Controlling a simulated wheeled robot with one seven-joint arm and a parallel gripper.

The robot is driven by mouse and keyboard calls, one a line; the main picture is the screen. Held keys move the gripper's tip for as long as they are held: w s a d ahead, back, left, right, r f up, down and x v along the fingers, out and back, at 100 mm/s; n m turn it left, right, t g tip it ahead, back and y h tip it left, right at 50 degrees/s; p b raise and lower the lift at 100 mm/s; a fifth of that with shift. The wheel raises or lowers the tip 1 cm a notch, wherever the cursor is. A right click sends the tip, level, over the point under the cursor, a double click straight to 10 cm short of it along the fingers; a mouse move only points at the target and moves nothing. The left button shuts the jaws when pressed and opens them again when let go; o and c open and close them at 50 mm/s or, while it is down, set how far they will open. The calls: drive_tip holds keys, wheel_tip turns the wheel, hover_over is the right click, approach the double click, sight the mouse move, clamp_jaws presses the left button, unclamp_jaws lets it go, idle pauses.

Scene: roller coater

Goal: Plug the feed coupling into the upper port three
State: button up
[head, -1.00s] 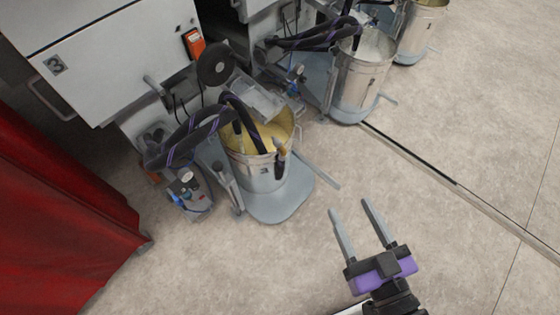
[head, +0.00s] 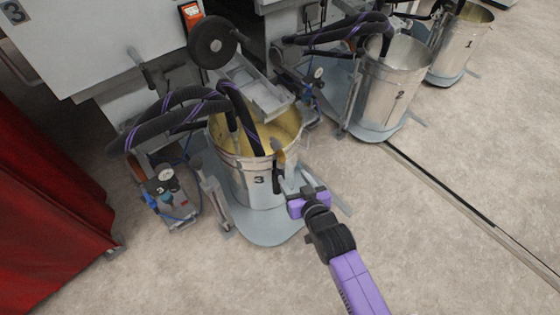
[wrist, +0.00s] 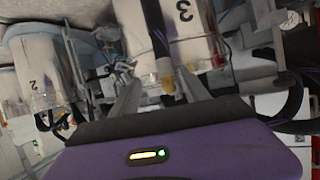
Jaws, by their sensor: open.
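The feed coupling appears to be the brass-coloured end on a black hose (head: 279,152) at the right rim of bucket 3 (head: 258,187). In the wrist view the coupling (wrist: 164,72) hangs between the two fingers, with its dark hose running upward. My gripper (head: 288,176) is at the right side of the bucket; its fingers (wrist: 158,88) are apart on either side of the coupling. I cannot tell whether either finger touches it. The upper port three cannot be made out; the white machine panel marked 3 (head: 90,40) is at the upper left.
Thick black hoses (head: 180,112) arch over bucket 3. A small pump unit (head: 168,190) stands left of it, and a red curtain (head: 50,190) hangs at the left. Buckets 2 (head: 390,95) and 1 (head: 460,45) stand behind to the right.

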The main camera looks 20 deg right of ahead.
sight(283, 167)
drive_tip(key=b+x, duration=0.1)
drive_tip(key=x, duration=0.1)
drive_tip(key=b+x, duration=0.1)
drive_tip(key=x, duration=0.2)
drive_tip(key=b+x, duration=0.2)
drive_tip(key=shift+w+a+f, duration=0.3)
drive_tip(key=shift+a+f, duration=0.1)
clamp_jaws()
drive_tip(key=shift+r, duration=0.1)
